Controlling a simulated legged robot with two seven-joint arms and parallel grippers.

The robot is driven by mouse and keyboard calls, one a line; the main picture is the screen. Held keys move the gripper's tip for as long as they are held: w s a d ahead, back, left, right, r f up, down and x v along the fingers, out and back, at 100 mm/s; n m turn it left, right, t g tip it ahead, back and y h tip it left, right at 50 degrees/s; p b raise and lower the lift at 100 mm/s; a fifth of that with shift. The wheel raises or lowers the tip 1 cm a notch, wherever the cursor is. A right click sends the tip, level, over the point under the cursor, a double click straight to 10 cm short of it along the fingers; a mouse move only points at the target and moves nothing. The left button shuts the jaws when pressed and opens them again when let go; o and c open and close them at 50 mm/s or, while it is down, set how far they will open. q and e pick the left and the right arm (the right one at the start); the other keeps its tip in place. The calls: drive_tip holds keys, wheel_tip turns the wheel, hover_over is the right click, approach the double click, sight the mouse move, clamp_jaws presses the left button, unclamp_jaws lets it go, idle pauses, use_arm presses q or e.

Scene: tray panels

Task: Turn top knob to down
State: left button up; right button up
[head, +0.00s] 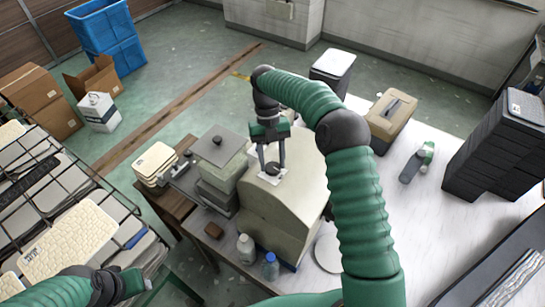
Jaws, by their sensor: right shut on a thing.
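The top knob (273,168) is a small dark knob on a pale plate on the sloping top of a beige machine housing (290,205). My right gripper (271,163) reaches down from above and is shut on the knob, with one finger on each side. The fingers partly hide the knob, so its exact pointing direction is hard to read. My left gripper (140,284) is at the lower left, low over the rack side and away from the machine. Its fingers are too unclear to read.
Grey-green boxes (222,165) stand left of the housing. Two bottles (257,257) and a white plate (328,253) are near its front. A wire rack (113,225) is at left.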

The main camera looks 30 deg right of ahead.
idle(0.3)
drive_tip(key=o, duration=1.4)
drive_tip(key=shift+c, duration=0.2)
drive_tip(key=shift+w, duration=0.1)
drive_tip(key=shift+w+r+b, duration=0.25)
drive_tip(key=shift+r+b, duration=0.05)
drive_tip(key=shift+r, duration=0.1)
drive_tip(key=v, duration=0.6)
drive_tip(key=shift+r, duration=0.2)
drive_tip(key=shift+w, duration=0.15)
